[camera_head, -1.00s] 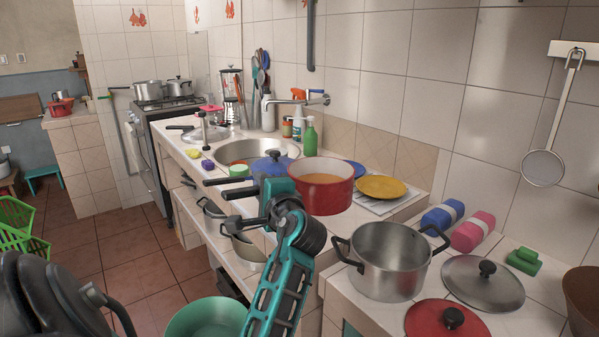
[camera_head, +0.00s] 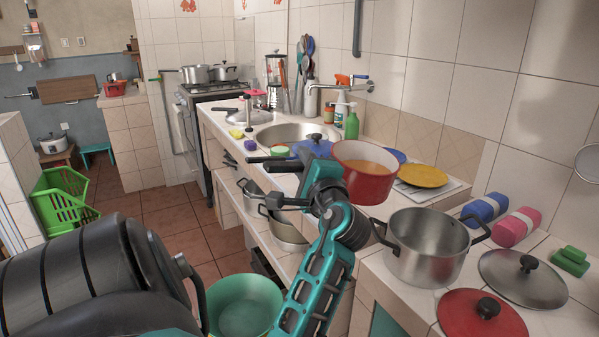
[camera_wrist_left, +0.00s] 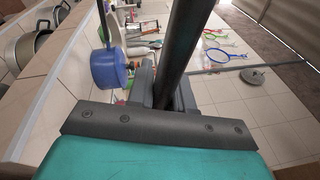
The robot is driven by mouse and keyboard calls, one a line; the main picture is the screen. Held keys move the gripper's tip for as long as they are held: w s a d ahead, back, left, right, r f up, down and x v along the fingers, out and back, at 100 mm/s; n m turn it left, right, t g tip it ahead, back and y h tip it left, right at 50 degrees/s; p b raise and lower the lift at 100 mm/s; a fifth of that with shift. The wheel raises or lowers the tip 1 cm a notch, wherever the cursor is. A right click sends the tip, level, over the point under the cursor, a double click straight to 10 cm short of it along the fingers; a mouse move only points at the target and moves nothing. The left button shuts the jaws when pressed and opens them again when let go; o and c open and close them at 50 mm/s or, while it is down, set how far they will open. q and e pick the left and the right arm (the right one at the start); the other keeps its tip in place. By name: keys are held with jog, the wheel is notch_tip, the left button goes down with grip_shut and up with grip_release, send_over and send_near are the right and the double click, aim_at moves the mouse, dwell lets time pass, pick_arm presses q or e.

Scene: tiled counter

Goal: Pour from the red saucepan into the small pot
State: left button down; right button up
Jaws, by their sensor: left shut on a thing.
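The red saucepan (camera_head: 367,187) is held up over the counter, roughly level, with orange-brown contents showing inside. My left gripper (camera_head: 322,182) is shut on its handle, at the pan's left side. In the left wrist view a dark handle (camera_wrist_left: 183,45) runs up between the jaws; the red pan body does not show there. The small steel pot (camera_head: 428,255) stands upright and open on the near counter, to the right of and below the saucepan. The two are apart, and the inside of the pot looks empty. My right gripper is not in view.
A steel lid (camera_head: 523,281) and a red lid (camera_head: 482,318) lie right of the pot. Blue (camera_head: 484,208) and pink (camera_head: 517,226) rolls lie behind it. A yellow plate (camera_head: 422,176) is behind the saucepan. A blue pan (camera_wrist_left: 107,70) shows in the left wrist view.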

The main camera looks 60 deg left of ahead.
pick_arm(q)
jog(key=w+d+r+m+t+y+b, duration=0.1)
jog(key=w+d+m+b, duration=0.1)
jog(key=d, duration=0.3)
jog(key=shift+w+d+r+y+b, duration=0.3)
jog(key=shift+y+b, duration=0.1)
jog(key=shift+b, duration=0.15)
dwell(0.4)
